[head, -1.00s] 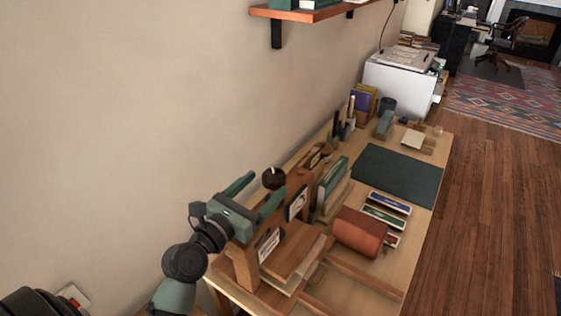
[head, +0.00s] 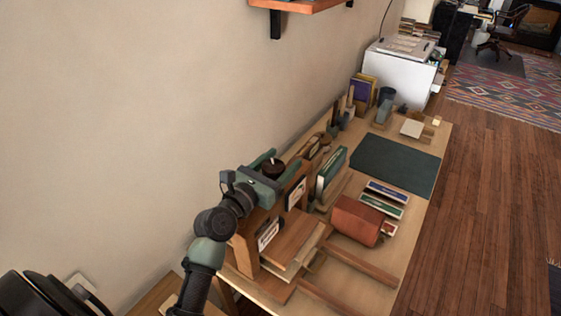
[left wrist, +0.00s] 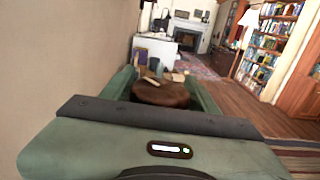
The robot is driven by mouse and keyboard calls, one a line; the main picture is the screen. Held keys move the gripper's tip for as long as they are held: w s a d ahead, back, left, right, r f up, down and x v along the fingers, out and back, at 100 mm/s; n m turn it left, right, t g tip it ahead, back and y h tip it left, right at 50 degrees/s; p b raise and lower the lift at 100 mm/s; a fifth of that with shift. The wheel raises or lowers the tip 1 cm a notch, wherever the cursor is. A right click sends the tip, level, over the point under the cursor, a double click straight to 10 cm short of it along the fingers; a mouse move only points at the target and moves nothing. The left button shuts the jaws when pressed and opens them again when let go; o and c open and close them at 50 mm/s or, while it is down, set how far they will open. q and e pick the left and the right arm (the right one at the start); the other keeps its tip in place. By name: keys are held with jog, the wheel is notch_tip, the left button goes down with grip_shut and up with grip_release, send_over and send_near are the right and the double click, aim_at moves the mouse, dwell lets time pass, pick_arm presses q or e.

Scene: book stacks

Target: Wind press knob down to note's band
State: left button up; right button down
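The press knob (head: 273,169) is dark brown and round, on top of the wooden book press (head: 245,262). My left gripper (head: 275,167) is at the knob, with a finger on either side of it. In the left wrist view the knob (left wrist: 160,93) sits between the two green fingers, which stand wide apart; I cannot tell whether they touch it. A white note card (head: 268,235) is on the press's upright, its print too small to read. A second pale card (head: 297,194) is farther along. My right gripper is not in view.
Boards (head: 292,245) lie in the press. A red-brown roll-shaped object (head: 357,220), upright green books (head: 331,170) and a dark green mat (head: 395,164) share the bench. The wall runs close along the left. Open wooden floor (head: 480,200) lies to the right.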

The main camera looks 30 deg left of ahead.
pick_arm(q)
jog(key=c, duration=0.9)
jog(key=shift+o, duration=0.2)
